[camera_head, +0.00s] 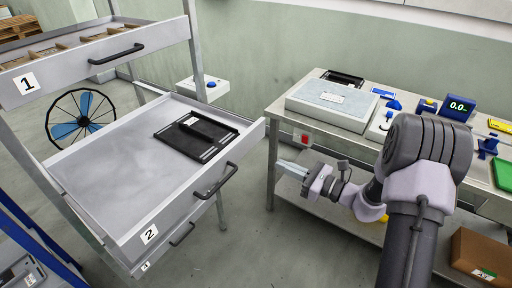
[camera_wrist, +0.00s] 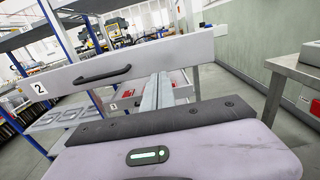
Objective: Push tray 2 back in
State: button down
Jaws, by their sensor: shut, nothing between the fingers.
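Tray 2 (camera_head: 180,206) is a grey metal drawer, pulled well out of the rack in the head view. Its front bears a dark handle (camera_head: 215,181) and a "2" label. A flat black part (camera_head: 196,135) lies in its far right area. My gripper (camera_head: 283,166) is shut and empty, apart from the tray, to the right of its front. In the wrist view the shut fingers (camera_wrist: 158,80) point toward the right part of the tray front (camera_wrist: 215,48). The handle (camera_wrist: 102,75) is left of them. Whether the fingertips touch the front is unclear there.
Tray 1 (camera_head: 120,63) sits above tray 2, holding dividers. Another drawer handle (camera_head: 182,234) shows below. A workbench (camera_head: 284,113) with devices stands to the right, close to my arm. Bare floor (camera_head: 245,225) lies between rack and bench.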

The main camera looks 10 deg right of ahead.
jog(key=b, duration=0.3)
send_near(243, 149)
jog(key=x, duration=0.5)
jog(key=shift+w+a, duration=0.1)
jog(key=shift+a, duration=0.1)
jog(key=shift+w+a+r, duration=0.15)
jog(key=shift+w+a, duration=0.35)
jog(key=shift+a, duration=0.05)
